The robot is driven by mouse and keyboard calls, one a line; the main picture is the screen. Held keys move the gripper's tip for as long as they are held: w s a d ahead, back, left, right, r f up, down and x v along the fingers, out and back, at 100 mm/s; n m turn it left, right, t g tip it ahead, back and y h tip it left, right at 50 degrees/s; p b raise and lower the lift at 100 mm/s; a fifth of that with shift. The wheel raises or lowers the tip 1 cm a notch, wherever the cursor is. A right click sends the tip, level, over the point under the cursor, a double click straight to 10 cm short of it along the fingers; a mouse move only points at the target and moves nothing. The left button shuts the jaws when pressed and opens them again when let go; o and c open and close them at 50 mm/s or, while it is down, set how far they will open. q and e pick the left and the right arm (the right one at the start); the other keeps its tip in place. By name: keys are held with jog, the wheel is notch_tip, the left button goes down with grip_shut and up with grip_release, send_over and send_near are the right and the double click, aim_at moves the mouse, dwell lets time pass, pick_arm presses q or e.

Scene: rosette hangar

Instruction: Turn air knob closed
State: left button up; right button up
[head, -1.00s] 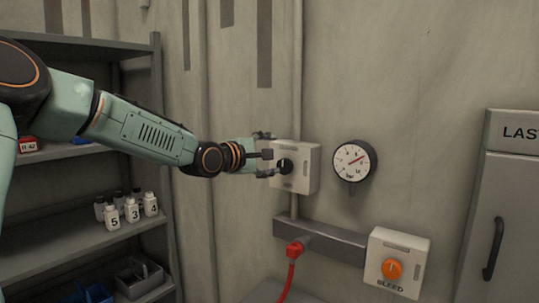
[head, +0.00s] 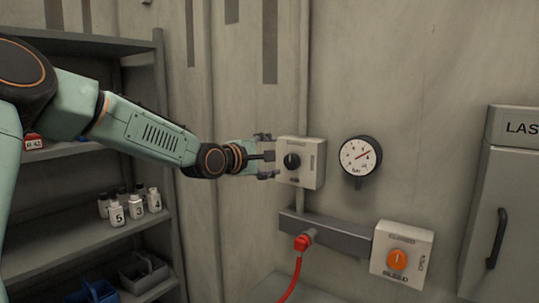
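The air knob (head: 292,161) is a black round knob on a pale wall box (head: 314,166) right of the shelf. The markings on this box are too small to read. My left gripper (head: 267,157) is just left of the knob. Its fingers are spread apart with nothing between them, and the knob shows clear of them. My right gripper is out of view. A round gauge (head: 360,156) hangs right of the box with a red needle pointing up and right.
Below, a grey rail (head: 335,238) carries a red plug with a red hose (head: 296,276). An orange knob (head: 397,259) sits on a box marked BLEED. Shelves (head: 80,151) with numbered bottles stand left, a grey locker (head: 508,210) right.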

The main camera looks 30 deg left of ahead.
pick_arm(q)
jog(key=s+d+f+m+g+b, duration=0.2)
jog(key=s+d+f+m, duration=0.3)
jog(key=f, duration=0.7)
jog(key=s+d+f+m+g+b, duration=0.25)
jog(key=s+d+f+m, duration=0.2)
jog(key=f, duration=0.75)
jog(key=s+d+f+m+g+b, duration=0.25)
jog(key=s+d+f+m, duration=0.25)
jog(key=f, duration=0.7)
jog(key=s+d+f+m+g+b, duration=0.1)
jog(key=s+f+g+b, duration=0.2)
jog(key=s+f, duration=0.7)
jog(key=s+d+f+m+g+b, duration=0.1)
jog(key=s+f+b, duration=0.4)
jog(key=s+f, duration=0.6)
jog(key=s+d+f+m+g+y+b, duration=0.1)
jog(key=s+f+g, duration=0.4)
jog(key=s+f, duration=0.6)
jog(key=s+d+m+b, duration=0.1)
jog(key=m+b, duration=0.1)
jog(key=shift+s+b, duration=0.3)
jog(key=shift+b, duration=0.1)
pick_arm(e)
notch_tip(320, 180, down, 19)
